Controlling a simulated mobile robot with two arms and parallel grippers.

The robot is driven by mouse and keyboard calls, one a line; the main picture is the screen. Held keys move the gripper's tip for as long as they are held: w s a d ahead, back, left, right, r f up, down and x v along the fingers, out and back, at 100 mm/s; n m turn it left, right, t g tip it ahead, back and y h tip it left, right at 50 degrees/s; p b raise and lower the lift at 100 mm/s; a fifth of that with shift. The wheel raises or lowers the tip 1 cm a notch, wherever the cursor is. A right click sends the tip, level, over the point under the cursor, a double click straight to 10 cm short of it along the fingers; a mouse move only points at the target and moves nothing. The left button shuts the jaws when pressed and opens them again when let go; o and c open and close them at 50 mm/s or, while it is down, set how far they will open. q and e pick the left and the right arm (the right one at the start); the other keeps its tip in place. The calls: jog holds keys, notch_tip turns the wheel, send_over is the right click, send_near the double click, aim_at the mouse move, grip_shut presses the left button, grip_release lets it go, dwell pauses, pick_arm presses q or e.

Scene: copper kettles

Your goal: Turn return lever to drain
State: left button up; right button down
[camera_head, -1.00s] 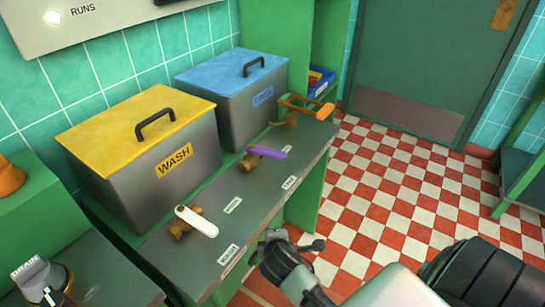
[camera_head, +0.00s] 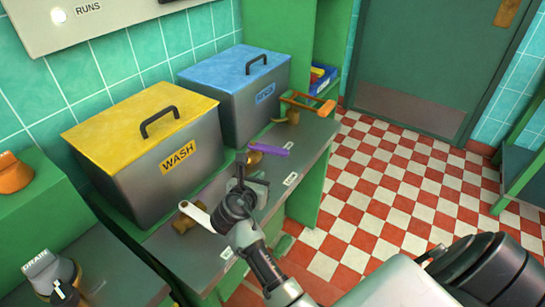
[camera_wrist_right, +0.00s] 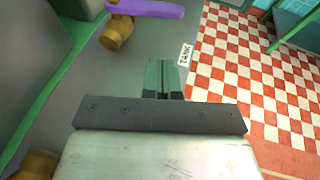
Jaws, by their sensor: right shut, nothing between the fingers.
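Three levers on brass valves stand along the grey counter: a white lever (camera_head: 195,214), a purple lever (camera_head: 268,150) and an orange lever (camera_head: 307,105). None carries a readable "return" label. A dial marked DRAIN (camera_head: 45,268) sits at the lower left. My right gripper (camera_head: 243,178) is shut and empty, over the counter between the white and purple levers, touching neither as far as I can tell. The right wrist view shows its closed fingers (camera_wrist_right: 163,75) below the purple lever (camera_wrist_right: 146,8), beside a TANK label (camera_wrist_right: 186,54). My left gripper is out of view.
The yellow-lidded WASH tank (camera_head: 150,140) and a blue-lidded tank (camera_head: 236,95) stand behind the levers against the tiled wall. An orange object (camera_head: 14,173) sits at the left. The checkered floor (camera_head: 400,190) at the right is open.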

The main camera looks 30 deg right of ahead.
aim_at(275, 153)
jog(key=x, duration=0.7)
jog(key=b+x, duration=0.1)
jog(key=x, duration=0.3)
jog(key=shift+w+d+r, duration=0.1)
jog(key=shift+d+r, duration=0.05)
jog(key=shift+r, duration=0.1)
jog(key=shift+w+d, duration=0.35)
jog(key=shift+d, duration=0.1)
